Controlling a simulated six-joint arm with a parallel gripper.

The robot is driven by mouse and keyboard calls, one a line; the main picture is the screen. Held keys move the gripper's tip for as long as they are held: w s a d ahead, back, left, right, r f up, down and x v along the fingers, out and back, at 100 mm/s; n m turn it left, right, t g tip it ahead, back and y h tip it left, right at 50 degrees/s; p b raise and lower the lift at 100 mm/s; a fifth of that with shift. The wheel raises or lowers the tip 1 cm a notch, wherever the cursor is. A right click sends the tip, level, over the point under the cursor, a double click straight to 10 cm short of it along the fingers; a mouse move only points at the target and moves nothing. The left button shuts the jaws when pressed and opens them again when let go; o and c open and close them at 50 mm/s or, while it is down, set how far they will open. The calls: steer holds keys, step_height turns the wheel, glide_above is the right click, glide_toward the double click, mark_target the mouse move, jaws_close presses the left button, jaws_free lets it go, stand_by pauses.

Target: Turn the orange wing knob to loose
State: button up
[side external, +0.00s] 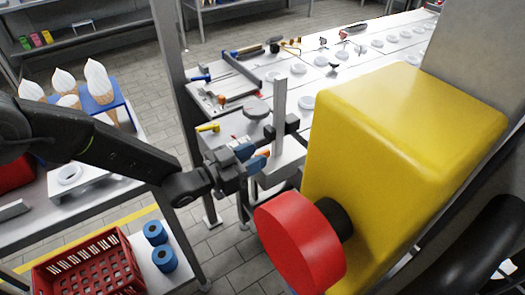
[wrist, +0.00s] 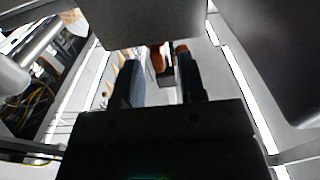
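The orange wing knob (side external: 264,153) is small and partly hidden behind my blue fingertips in the side view. It sits by a black clamp (side external: 291,124) on an upright metal bar (side external: 279,105). In the wrist view the orange knob (wrist: 156,58) shows just beyond my fingers, with a second orange part near the right fingertip. My gripper (side external: 251,158) is at the knob, its two blue fingers apart. In the wrist view my gripper (wrist: 158,78) shows a gap between the fingers. Whether either finger touches the knob cannot be told.
A large yellow box (side external: 400,130) with a red round button (side external: 300,243) stands in the right foreground. White tables with tools and pale discs (side external: 307,102) lie behind. At left are ice-cream cones (side external: 97,80), a red crate (side external: 90,268) and blue rolls (side external: 155,233).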

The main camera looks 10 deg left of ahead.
steer(key=shift+x, duration=1.4)
jaws_close()
